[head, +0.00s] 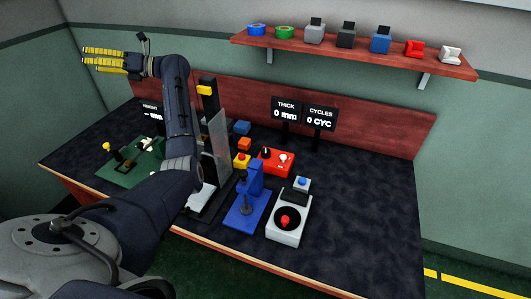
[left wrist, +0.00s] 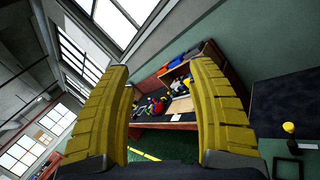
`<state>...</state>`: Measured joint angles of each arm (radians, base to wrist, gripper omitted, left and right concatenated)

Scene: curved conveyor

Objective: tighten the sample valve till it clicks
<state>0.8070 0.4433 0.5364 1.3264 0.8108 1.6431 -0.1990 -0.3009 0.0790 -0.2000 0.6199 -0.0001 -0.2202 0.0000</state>
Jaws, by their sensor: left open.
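My left gripper (head: 103,60) is raised at the upper left in the head view, well above the bench and apart from everything on it. Its yellow fingers are spread with nothing between them, as the left wrist view (left wrist: 160,72) also shows. I cannot pick out with certainty which part is the sample valve. A grey box (head: 290,228) with a red knob on a black disc stands at the bench's front. A red box (head: 276,161) with a dark knob and a white knob lies behind it. My right gripper is not in view.
A blue hand press (head: 247,205) stands beside the grey box. A green board (head: 133,163) with small fittings lies at the left, partly behind my arm. Dark displays (head: 302,113) stand at the back, below a shelf (head: 350,55) of small items. The bench's right side (head: 365,190) is clear.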

